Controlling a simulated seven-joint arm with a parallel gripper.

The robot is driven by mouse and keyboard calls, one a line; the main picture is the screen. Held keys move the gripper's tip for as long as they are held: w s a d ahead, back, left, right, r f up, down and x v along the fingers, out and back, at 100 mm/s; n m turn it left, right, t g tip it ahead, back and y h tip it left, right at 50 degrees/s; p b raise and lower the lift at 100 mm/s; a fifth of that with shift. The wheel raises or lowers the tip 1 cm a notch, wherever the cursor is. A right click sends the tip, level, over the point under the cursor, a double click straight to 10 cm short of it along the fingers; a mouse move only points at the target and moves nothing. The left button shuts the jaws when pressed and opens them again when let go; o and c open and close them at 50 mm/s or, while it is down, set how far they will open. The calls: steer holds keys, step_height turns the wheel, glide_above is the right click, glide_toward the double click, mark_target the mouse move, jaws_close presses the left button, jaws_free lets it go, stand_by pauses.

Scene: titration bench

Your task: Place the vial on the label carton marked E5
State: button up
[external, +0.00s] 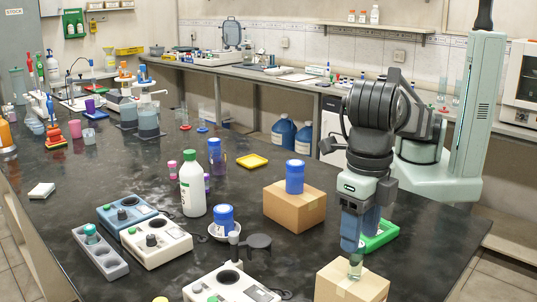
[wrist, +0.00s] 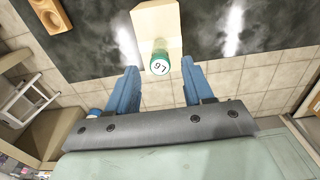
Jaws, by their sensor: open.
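A small clear vial (external: 355,268) with a green cap stands on top of the near cardboard carton (external: 340,288). My gripper (external: 356,250) points down just above the vial. Its blue fingers are open, one on each side of the vial's cap in the wrist view (wrist: 162,72), with gaps between. A second carton (external: 287,212) stands farther back and bears a blue-capped container (external: 295,177). No E5 mark is legible on either carton.
A green tray (external: 383,236) lies close behind my gripper. A white bottle (external: 193,188), a bowl with a blue-capped jar (external: 224,217) and stirrer units (external: 160,243) stand to the left. The bench edge is close on the right.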

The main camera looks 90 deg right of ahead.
steer(key=shift+r, duration=3.1)
